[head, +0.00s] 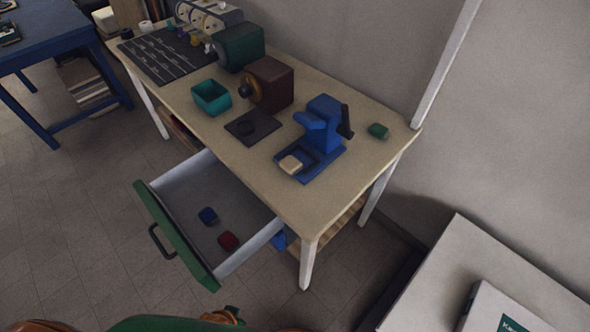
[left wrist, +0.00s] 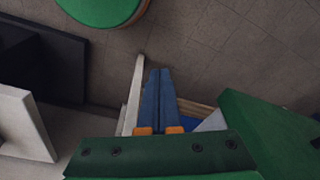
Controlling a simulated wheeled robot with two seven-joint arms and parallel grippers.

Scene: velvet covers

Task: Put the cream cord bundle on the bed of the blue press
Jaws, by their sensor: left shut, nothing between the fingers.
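The blue press (head: 322,128) stands on the right half of the wooden workbench. The cream cord bundle (head: 291,164) is a small pale block lying on the bed (head: 312,172) of the press, at its front left. No gripper is near it or touching it. My left gripper (left wrist: 158,72) shows in the left wrist view, its blue fingers together and empty, pointing down toward the floor beside a white bench leg. I cannot make it out in the head view. My right gripper is in neither view.
An open drawer (head: 180,176) sticks out of the workbench (head: 232,152), holding a blue bundle (head: 208,215) and a red bundle (head: 228,241). A green bundle (head: 379,130) lies right of the press. A teal bin (head: 211,97) and brown machine (head: 272,84) stand to its left.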

